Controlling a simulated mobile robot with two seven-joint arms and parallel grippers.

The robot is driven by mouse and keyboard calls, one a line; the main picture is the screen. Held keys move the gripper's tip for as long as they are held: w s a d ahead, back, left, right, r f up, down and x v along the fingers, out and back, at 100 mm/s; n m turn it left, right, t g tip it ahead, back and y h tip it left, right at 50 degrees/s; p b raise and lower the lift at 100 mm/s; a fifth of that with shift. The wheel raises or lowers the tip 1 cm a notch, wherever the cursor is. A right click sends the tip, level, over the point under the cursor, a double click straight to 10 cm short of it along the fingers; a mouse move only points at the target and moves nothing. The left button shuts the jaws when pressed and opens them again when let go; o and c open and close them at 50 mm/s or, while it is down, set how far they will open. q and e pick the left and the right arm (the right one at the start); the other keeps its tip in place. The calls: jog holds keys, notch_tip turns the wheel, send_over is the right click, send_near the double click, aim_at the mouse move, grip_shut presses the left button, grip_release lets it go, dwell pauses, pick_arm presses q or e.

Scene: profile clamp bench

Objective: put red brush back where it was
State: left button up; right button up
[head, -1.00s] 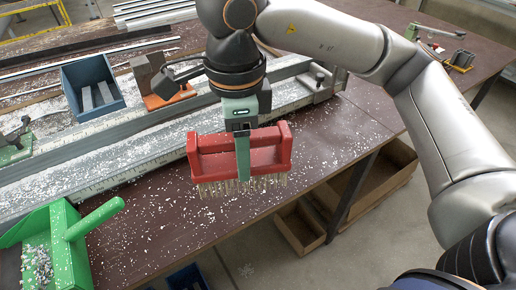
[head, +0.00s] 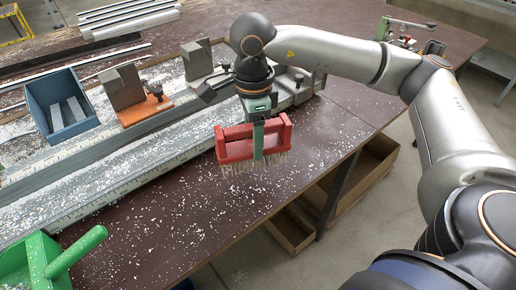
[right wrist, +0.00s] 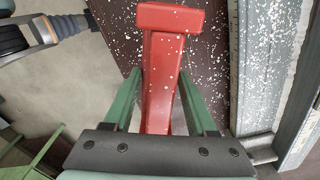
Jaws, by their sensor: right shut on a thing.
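The red brush (head: 235,152) has a red block body with raised ends and pale bristles pointing down. My right gripper (head: 258,150) is shut on the middle of the brush, with one green finger showing in front of it. The brush is upright over the brown bench (head: 190,243), near its front edge; I cannot tell whether the bristles touch the top. In the right wrist view the red brush (right wrist: 162,75) lies between the two green fingers of my right gripper (right wrist: 160,105). My left gripper is not in view.
A green dustpan (head: 45,262) lies at the bottom left. A long grey rail (head: 110,170) with a scale runs behind the brush. A blue bin (head: 62,105) and an orange-based clamp block (head: 145,110) stand behind it. Pale chips litter the bench.

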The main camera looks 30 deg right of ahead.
jog(key=f, duration=0.1)
jog(key=d+f, duration=0.1)
jog(key=f, duration=0.2)
jog(key=shift+w+d, duration=0.3)
jog(key=shift+w, duration=0.1)
jog(key=shift+f, duration=0.55)
jog(key=shift+f, duration=0.1)
jog(key=shift+f, duration=0.15)
jog(key=o, duration=1.4)
notch_tip(320, 180, up, 12)
jog(key=shift+r, duration=0.25)
